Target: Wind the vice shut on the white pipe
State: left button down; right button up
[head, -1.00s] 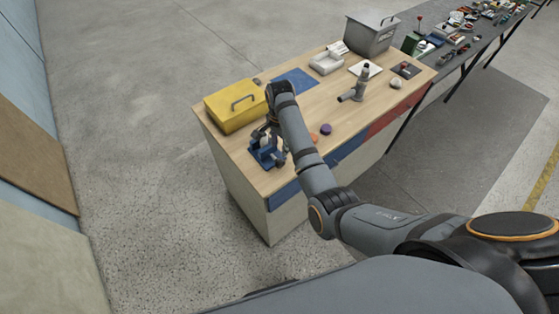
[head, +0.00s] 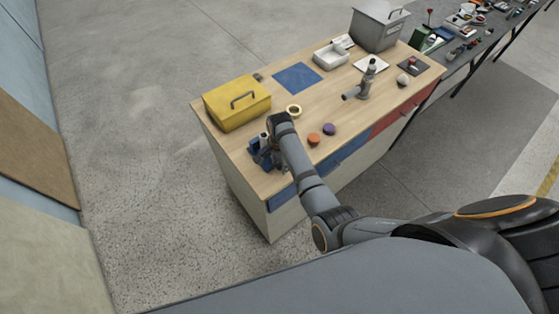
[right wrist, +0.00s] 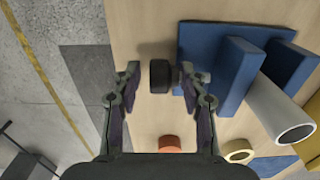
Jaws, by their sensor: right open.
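The blue vice (head: 258,153) stands at the near left corner of the workbench, partly behind my right arm. In the right wrist view its blue jaws (right wrist: 236,72) are at the right, with the white pipe (right wrist: 272,108) between them. Whether the jaws touch the pipe, I cannot tell. My right gripper (right wrist: 160,76) is open, one finger on each side of a round black knob (right wrist: 160,77) beside the vice. The knob lies between the fingertips, with a gap visible on the left. My left gripper is not in view.
A yellow toolbox (head: 236,106) stands behind the vice. A cream ring (head: 294,110), an orange disc (head: 314,139) and a purple disc (head: 329,129) lie to the right. A grey pipe fitting (head: 365,84) stands farther along the bench (head: 345,115).

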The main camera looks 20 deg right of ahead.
jog(key=shift+c, duration=2.5)
jog(key=shift+f, duration=0.1)
grip_shut()
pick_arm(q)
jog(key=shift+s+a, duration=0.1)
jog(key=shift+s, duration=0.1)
pick_arm(e)
jog(key=shift+d+y, duration=0.1)
jog(key=shift+y, duration=0.2)
